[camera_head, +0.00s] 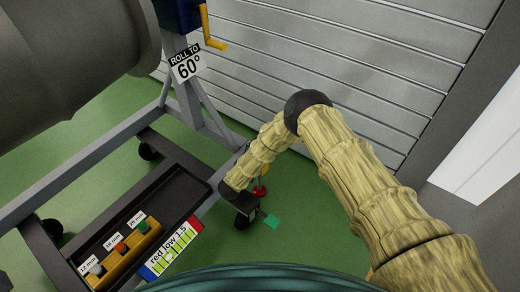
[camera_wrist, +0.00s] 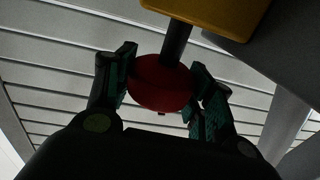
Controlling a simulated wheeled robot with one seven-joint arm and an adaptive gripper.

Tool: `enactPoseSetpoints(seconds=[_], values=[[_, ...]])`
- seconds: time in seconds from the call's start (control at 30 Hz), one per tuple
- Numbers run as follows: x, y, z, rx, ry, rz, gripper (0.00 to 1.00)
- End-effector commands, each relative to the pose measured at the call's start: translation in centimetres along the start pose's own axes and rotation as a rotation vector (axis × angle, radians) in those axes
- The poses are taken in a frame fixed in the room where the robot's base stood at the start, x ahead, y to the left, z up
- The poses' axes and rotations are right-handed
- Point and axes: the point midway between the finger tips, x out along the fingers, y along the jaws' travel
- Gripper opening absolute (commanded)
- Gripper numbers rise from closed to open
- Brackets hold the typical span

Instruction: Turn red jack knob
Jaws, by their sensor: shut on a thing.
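The red jack knob (camera_wrist: 160,84) is round and sits on the end of a dark shaft (camera_wrist: 177,45) below a yellow part (camera_wrist: 210,14) in the wrist view. My gripper (camera_wrist: 164,88) has one finger on each side of the knob and is shut on it. In the head view, the red knob (camera_head: 259,191) is small and partly hidden by my gripper (camera_head: 250,208), low over the green floor beside the grey stand.
A grey stand (camera_head: 85,165) carries a large grey engine body (camera_head: 75,60). A "ROLL TO 60°" sign (camera_head: 187,62) and a yellow crank (camera_head: 210,28) are above. Green floor lies right.

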Motion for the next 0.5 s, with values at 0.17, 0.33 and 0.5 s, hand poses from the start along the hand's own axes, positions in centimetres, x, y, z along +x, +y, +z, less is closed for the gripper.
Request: enactPoseSetpoints(seconds=[0.17,0.33,0.5], values=[[-0.03,0.03,0.06,-0.001,-0.001,0.006,0.29],[-0.01,0.02,0.04,-0.001,0.0,0.005,0.29],[0.0,0.02,0.03,0.0,0.0,0.005,0.71]])
